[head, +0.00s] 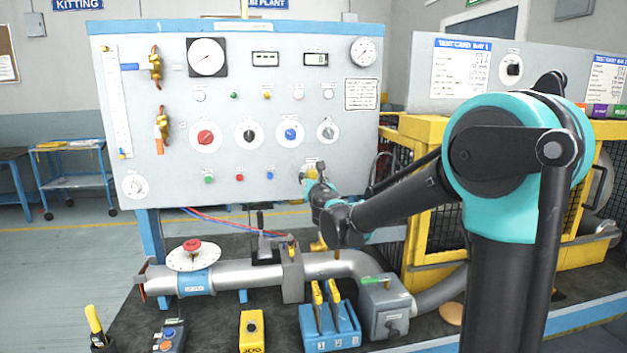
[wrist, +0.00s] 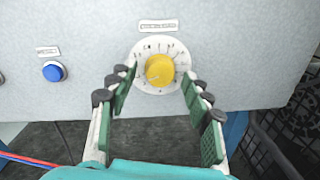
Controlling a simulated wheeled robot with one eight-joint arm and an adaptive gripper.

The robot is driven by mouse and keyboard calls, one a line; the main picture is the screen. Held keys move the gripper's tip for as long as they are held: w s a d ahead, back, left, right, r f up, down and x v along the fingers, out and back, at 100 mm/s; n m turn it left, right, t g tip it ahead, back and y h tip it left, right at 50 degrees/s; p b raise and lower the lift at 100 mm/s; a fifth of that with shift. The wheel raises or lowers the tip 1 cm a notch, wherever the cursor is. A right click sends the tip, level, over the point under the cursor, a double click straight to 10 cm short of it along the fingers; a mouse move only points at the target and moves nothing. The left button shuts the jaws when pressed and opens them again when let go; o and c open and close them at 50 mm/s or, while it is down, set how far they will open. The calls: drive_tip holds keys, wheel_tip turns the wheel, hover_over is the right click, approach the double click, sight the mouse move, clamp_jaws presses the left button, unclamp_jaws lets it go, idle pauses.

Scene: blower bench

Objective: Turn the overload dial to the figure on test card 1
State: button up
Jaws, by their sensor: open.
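The overload dial is most likely the yellow knob (wrist: 159,69) on a white numbered ring at the panel's lower edge; the label above it is too blurred to read. In the wrist view my gripper (wrist: 159,75) is open, with one green-padded finger on each side of the knob and a gap visible to both. In the head view my gripper (head: 316,184) partly covers that dial. Test card 1 is likely the left white card (head: 460,70) with a blue header on the right-hand panel; its figure is too blurred to read surely.
A blue button (wrist: 54,71) sits left of the dial. Red (head: 205,137), black (head: 249,134) and blue (head: 291,134) knobs are higher on the panel. Below are a metal pipe (head: 245,271) and a blue holder (head: 330,328). A second card (head: 606,78) is at far right.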

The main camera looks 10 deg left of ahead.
clamp_jaws()
idle(0.3)
drive_tip(key=shift+m, duration=0.3)
drive_tip(key=m, duration=0.3)
drive_tip(key=shift+m, duration=0.4)
drive_tip(key=m, duration=0.3)
drive_tip(key=shift+g, duration=0.3)
drive_tip(key=m, duration=0.4)
drive_tip(key=shift+m+y, duration=0.3)
drive_tip(key=shift+m, duration=0.1)
drive_tip(key=shift+d+m, duration=0.1)
drive_tip(key=shift+m, duration=1.5)
